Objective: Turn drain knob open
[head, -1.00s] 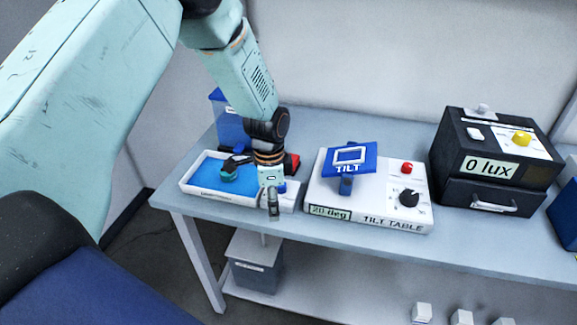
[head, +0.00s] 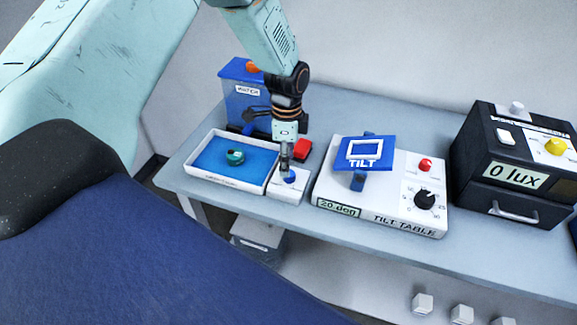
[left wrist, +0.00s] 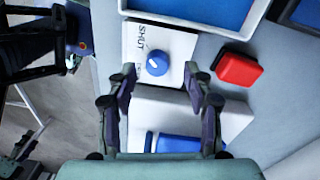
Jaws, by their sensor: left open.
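The drain knob (left wrist: 157,63) is a round blue knob with a white pointer mark, on a small white box (left wrist: 182,42) lettered SHUT. In the head view the knob (head: 290,177) shows just below my left gripper (head: 284,162), at the right side of the water tray. In the left wrist view my left gripper (left wrist: 161,85) has its two fingers spread apart, with the knob beyond and between their tips. Nothing is held, and the fingers do not appear to touch the knob. My right gripper is not in view.
The white tray (head: 228,184) of blue water holds a teal object (head: 235,156). A red block (left wrist: 238,69) lies close to the knob box. The tilt table (head: 330,190) stands just right of it, and a black 0 lux box (head: 480,140) farther right.

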